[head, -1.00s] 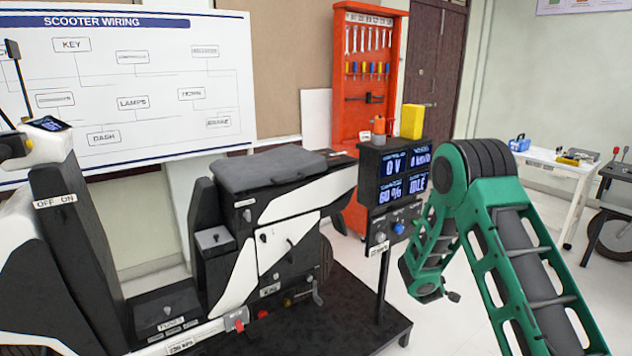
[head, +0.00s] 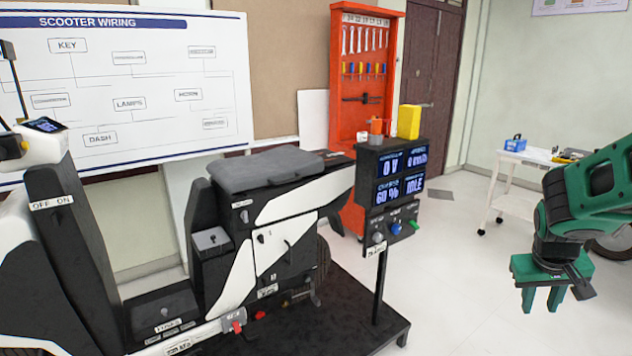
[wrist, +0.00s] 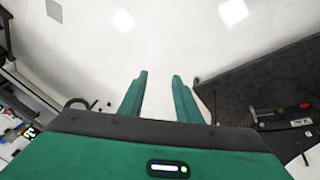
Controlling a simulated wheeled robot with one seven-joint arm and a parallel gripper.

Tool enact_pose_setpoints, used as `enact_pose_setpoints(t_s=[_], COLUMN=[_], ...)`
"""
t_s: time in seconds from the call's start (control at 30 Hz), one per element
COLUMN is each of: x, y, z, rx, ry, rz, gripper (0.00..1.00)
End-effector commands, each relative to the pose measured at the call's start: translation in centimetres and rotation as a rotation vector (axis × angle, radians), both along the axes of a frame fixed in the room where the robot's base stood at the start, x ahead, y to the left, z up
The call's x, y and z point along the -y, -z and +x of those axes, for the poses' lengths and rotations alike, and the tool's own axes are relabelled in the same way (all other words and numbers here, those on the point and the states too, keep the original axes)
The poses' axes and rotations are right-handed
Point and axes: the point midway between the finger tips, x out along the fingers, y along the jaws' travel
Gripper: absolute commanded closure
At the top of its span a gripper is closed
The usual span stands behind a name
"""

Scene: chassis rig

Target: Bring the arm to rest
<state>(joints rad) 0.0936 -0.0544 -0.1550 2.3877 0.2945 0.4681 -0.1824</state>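My gripper (head: 542,297) is at the right of the head view, on the green arm. Its two fingers point down over the open floor, with a gap between them and nothing held. In the wrist view, the two green fingers (wrist: 158,95) stand apart with only pale floor between them. My gripper is clear of the scooter rig and to the right of the display post.
The scooter (head: 285,225) stands on a black platform (head: 350,300) at the left. A display box (head: 400,170) on a post stands at its right end. An orange tool rack (head: 345,110) and a white table (head: 515,200) are behind. The floor between is clear.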

Motion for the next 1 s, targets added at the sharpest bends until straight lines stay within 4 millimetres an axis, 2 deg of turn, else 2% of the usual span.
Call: enact_pose_setpoints(t_s=[0.03,0.3,0.4,0.5,0.6,0.7,1.0], x=[-0.3,-3.8,-5.3,-6.5,-7.2,-7.5,-7.5], y=[-0.8,-2.6,-3.0,-3.2,-3.3,-3.3,-3.3], z=[-2.2,-13.5,-16.9,-19.5,-21.0,-21.6,-21.6], rx=[-0.007,-0.097,-0.128,-0.154,-0.172,-0.18,-0.18], ry=[0.035,0.206,0.25,0.282,0.3,0.308,0.308], rz=[0.035,0.227,0.287,0.331,0.357,0.369,0.369], gripper=[0.69,0.69,0.69,0.69,0.69,0.69,0.69])
